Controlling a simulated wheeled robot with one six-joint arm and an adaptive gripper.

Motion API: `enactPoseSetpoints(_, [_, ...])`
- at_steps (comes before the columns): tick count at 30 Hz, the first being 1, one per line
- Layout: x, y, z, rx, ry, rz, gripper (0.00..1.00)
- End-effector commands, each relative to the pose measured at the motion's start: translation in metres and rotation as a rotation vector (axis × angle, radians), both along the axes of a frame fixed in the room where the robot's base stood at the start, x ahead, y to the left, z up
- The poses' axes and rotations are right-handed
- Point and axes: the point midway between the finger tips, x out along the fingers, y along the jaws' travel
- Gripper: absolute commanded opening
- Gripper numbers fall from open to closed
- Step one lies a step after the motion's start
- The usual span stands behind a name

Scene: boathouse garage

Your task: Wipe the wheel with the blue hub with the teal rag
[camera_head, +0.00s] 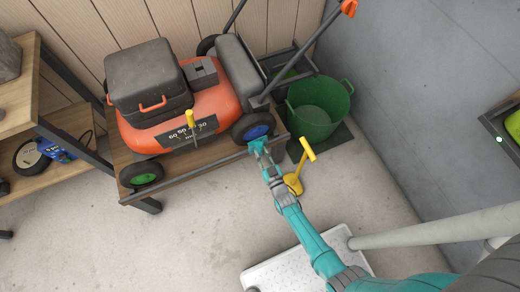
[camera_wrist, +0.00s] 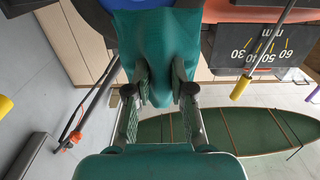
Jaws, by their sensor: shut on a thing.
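The wheel with the blue hub (camera_head: 257,132) is at the right front corner of the orange mower (camera_head: 205,107). My gripper (camera_head: 261,150) is at the lower edge of this wheel, shut on the teal rag (camera_wrist: 155,40). The rag hangs spread beyond the fingers and covers part of the wrist view. The rag is right at the wheel, but I cannot tell whether they touch. Another mower wheel, with a green hub (camera_head: 143,174), is at the left.
A green bucket (camera_head: 318,108) is to the right. A yellow-handled tool (camera_head: 294,184) stands close beside my arm. Shelves (camera_head: 50,108) are left.

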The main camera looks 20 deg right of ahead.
Motion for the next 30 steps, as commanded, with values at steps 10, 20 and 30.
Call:
enactPoseSetpoints(10, [0.0, 0.0, 0.0, 0.0, -0.001, 0.0, 0.0])
enactPoseSetpoints(20, [0.007, 0.001, 0.0, 0.0, -0.001, 0.0, 0.0])
enactPoseSetpoints(30, [0.04, 0.006, -0.001, 0.0, -0.001, 0.001, 0.0])
